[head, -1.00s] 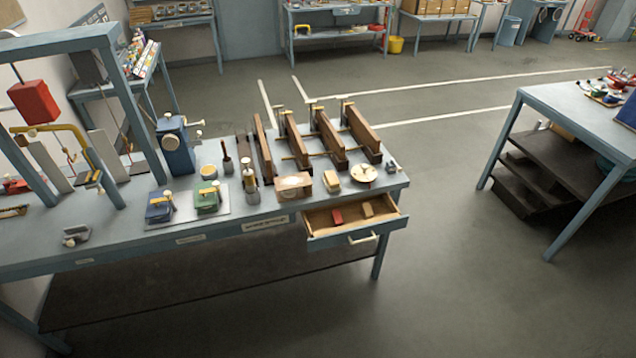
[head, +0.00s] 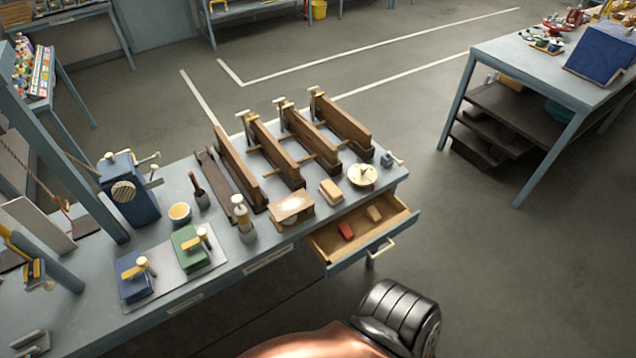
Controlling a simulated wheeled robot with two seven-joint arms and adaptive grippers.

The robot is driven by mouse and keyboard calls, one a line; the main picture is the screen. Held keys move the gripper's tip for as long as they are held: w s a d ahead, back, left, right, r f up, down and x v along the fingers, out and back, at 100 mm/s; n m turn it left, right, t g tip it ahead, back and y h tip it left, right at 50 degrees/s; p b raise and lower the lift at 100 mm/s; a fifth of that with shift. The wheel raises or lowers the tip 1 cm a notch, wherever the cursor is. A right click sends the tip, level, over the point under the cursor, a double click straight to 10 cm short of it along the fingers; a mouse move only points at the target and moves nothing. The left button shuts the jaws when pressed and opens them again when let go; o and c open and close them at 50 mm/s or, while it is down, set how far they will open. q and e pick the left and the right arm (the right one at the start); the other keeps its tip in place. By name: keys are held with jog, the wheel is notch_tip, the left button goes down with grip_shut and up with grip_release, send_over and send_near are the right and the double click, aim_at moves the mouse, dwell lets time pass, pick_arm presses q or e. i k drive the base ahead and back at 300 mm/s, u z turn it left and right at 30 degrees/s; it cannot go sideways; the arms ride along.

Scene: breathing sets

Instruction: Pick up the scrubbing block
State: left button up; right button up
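I cannot tell for sure which block is the scrubbing block. A small tan block with a pale top (head: 331,192) lies on the blue-grey workbench (head: 225,275), near its front edge. The open drawer (head: 362,249) below holds a red block (head: 346,231) and a tan block (head: 374,214), lying apart. A larger brown block with a pale patch on top (head: 292,209) lies left of the small tan one. Neither gripper shows; only a copper and black part of my own arm is at the bottom edge, apart from the bench.
Long wooden clamped frames (head: 272,150) stand behind the blocks. A round pale dish (head: 362,174) is to the right, and a bottle-like tool (head: 242,214) to the left. The drawer juts out from the bench front. Floor to the right is clear up to another table (head: 545,75).

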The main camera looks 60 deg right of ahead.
aim_at(328, 189)
jog(key=z, duration=0.45)
jog(key=i, duration=0.8)
jog(key=z, duration=0.85)
